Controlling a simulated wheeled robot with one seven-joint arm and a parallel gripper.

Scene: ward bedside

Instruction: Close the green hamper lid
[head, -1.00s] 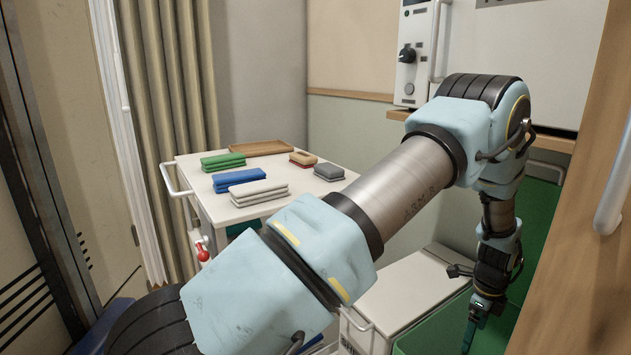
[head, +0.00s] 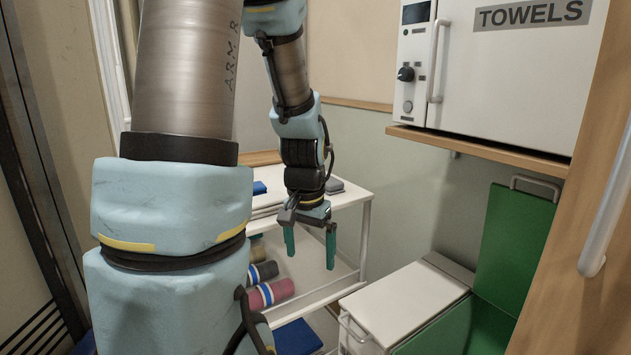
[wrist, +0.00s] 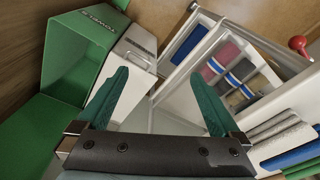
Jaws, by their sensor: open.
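The green hamper (head: 445,333) is at the lower right in the head view, partly cut off by the frame and a wooden panel. Its green lid (head: 517,240) stands raised, upright at the back, with a metal handle on its top edge. In the wrist view the open hamper (wrist: 72,62) is at upper left, and the lid (wrist: 38,135) appears at lower left. My gripper (head: 311,248) is open and empty, pointing down, left of the hamper and apart from it, in front of the cart. In the wrist view its teal fingers (wrist: 158,76) are spread.
A white hamper (head: 405,300) with its lid shut stands left of the green one. A white cart (head: 350,195) with folded cloths and rolled towels (head: 270,292) is behind my gripper. A TOWELS cabinet (head: 510,75) on a wooden shelf (head: 480,142) hangs above the hampers.

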